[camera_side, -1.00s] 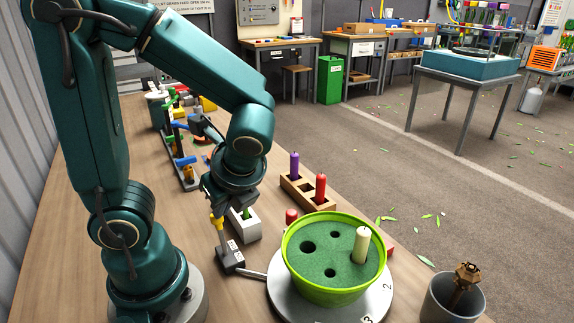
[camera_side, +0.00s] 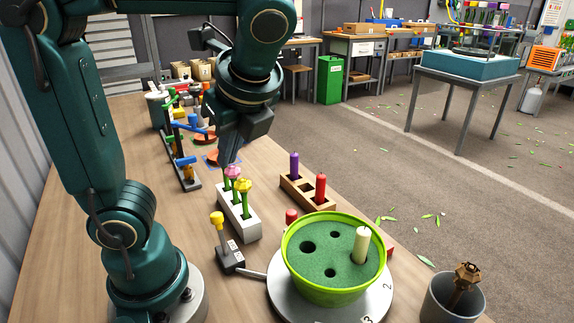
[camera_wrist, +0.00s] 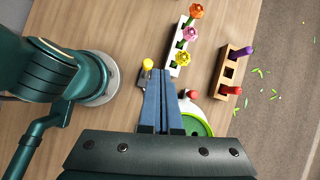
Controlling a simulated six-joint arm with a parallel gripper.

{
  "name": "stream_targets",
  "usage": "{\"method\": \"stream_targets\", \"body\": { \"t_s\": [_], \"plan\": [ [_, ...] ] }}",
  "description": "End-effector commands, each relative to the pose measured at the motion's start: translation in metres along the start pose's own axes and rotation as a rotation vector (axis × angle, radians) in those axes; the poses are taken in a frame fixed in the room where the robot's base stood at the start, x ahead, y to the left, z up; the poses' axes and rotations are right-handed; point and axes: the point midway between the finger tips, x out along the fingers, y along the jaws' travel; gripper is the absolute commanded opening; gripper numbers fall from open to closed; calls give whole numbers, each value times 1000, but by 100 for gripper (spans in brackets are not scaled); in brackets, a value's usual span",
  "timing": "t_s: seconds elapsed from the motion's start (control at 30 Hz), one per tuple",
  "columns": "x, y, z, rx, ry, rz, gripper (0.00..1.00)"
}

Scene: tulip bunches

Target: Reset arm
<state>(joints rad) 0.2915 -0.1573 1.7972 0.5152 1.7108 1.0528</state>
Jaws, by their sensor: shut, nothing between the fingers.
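My gripper (camera_side: 228,155) hangs in the air above the far end of the white tulip block, shut and empty. In the wrist view its blue-grey fingers (camera_wrist: 161,78) lie together. The white block (camera_side: 240,222) holds tulips: a pink one (camera_side: 232,171) and a yellow one (camera_side: 243,186) show in the side view. An orange tulip (camera_wrist: 196,11) also shows in the wrist view. The lime green pot (camera_side: 315,290) with green foam stands on a grey numbered turntable (camera_side: 378,302). A cream candle (camera_side: 362,245) stands in one foam hole; the other visible holes are empty.
A yellow-knobbed lever (camera_side: 217,219) stands on a dark base left of the pot. A wooden holder (camera_side: 306,194) carries a purple and a red candle. A red button (camera_side: 291,216) is behind the pot. A grey bin (camera_side: 452,300) stands front right.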

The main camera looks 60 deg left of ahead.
Motion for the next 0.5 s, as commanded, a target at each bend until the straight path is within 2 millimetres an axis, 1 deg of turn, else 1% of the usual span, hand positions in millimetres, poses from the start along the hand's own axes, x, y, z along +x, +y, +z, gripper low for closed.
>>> {"method": "stream_targets", "body": {
  "t_s": [0.27,0.37,0.43,0.5],
  "plan": [
    [0,0,0,0,0,0,0],
    [0,0,3,-20,6,-3,0],
    [0,4,9,-50,18,-5,0],
    [4,14,12,-95,55,-5,0]
  ]
}}
